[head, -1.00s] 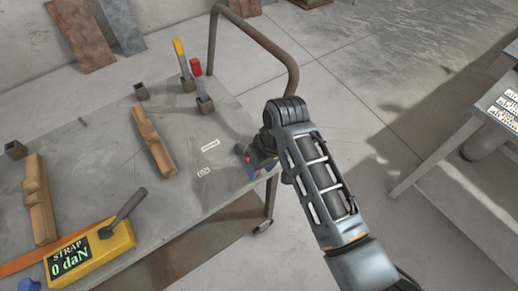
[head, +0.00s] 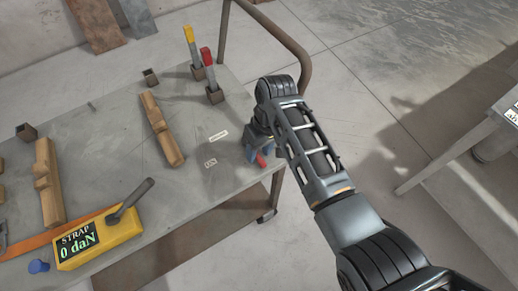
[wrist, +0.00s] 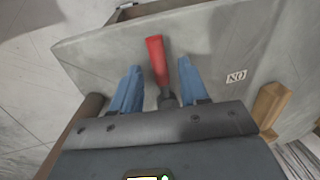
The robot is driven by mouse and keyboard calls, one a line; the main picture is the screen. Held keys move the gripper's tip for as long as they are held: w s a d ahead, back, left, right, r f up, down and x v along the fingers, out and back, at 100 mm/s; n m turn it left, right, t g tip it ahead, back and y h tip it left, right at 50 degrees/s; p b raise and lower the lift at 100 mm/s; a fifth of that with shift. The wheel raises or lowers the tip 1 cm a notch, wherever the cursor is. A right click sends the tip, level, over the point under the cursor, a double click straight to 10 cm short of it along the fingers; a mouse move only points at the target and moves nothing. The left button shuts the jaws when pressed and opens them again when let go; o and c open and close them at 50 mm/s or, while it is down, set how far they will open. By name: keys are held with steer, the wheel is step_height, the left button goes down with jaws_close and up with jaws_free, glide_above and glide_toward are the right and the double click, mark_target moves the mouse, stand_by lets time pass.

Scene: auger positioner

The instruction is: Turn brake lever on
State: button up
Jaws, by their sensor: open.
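The brake lever has a red grip (wrist: 155,58) on a dark shaft; in the head view its red end (head: 261,161) shows at the table's right edge. My gripper (head: 250,154) is at that edge, in front of the lever. In the wrist view my gripper (wrist: 160,88) is open, with one blue finger on each side of the lever and visible gaps to both. The lever's base is hidden behind the gripper body. A small label (head: 210,163) lies on the table left of the gripper; it also shows in the wrist view (wrist: 236,76), its letters upside down.
The grey table (head: 110,120) carries wooden blocks (head: 162,130), a yellow STRAP readout (head: 95,243) showing 0 daN, and yellow (head: 189,36) and red (head: 206,57) handled tools in sockets. A bent brown rail (head: 285,45) rises behind my arm.

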steer(key=shift+f, duration=0.15)
steer(key=shift+c, duration=0.2)
jaws_close()
stand_by(0.4)
